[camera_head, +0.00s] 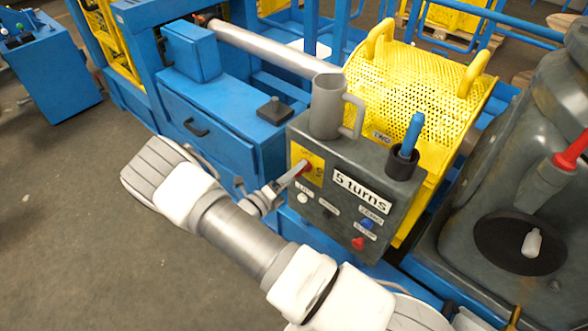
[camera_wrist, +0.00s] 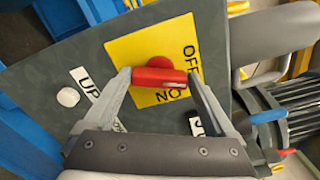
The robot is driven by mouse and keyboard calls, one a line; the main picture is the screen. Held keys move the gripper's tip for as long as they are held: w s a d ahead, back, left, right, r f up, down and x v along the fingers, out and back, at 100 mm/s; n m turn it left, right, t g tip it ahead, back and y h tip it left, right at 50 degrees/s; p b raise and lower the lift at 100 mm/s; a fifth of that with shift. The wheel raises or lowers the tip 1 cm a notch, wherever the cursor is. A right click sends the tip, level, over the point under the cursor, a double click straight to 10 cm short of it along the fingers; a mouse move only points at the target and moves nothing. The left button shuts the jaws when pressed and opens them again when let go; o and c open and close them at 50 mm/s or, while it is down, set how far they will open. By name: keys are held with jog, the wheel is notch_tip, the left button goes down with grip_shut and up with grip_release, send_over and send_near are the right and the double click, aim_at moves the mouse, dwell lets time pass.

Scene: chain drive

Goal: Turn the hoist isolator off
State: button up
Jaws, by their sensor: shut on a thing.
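The hoist isolator is a red handle (camera_wrist: 160,77) on a yellow plate (camera_wrist: 128,50) marked OFF and ON, on the face of a dark grey control box. In the wrist view the handle lies across the picture between my two fingertips, with ON below it and OFF to its upper right. I cannot tell which mark it points to. My gripper (camera_head: 293,176) is shut on the handle, one finger at each end. In the head view the plate (camera_head: 318,176) shows on the left of the box, and my fingers partly hide the handle.
The control box (camera_head: 330,235) also bears a white button (camera_head: 302,198), a blue button (camera_head: 367,224), a red button (camera_head: 358,243) and a "5 turns" label. A grey mug (camera_head: 326,105) and a blue-handled tool (camera_head: 411,135) in a black cup stand on top. Open floor lies left.

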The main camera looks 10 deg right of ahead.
jog(key=shift+f+n+p, duration=0.15)
jog(key=shift+n+p, duration=0.45)
jog(key=shift+n, duration=1.7)
jog(key=o, duration=1.1)
jog(key=shift+c, duration=0.2)
jog(key=shift+s+a, duration=0.1)
jog(key=shift+a, duration=0.05)
jog(key=v, duration=1.7)
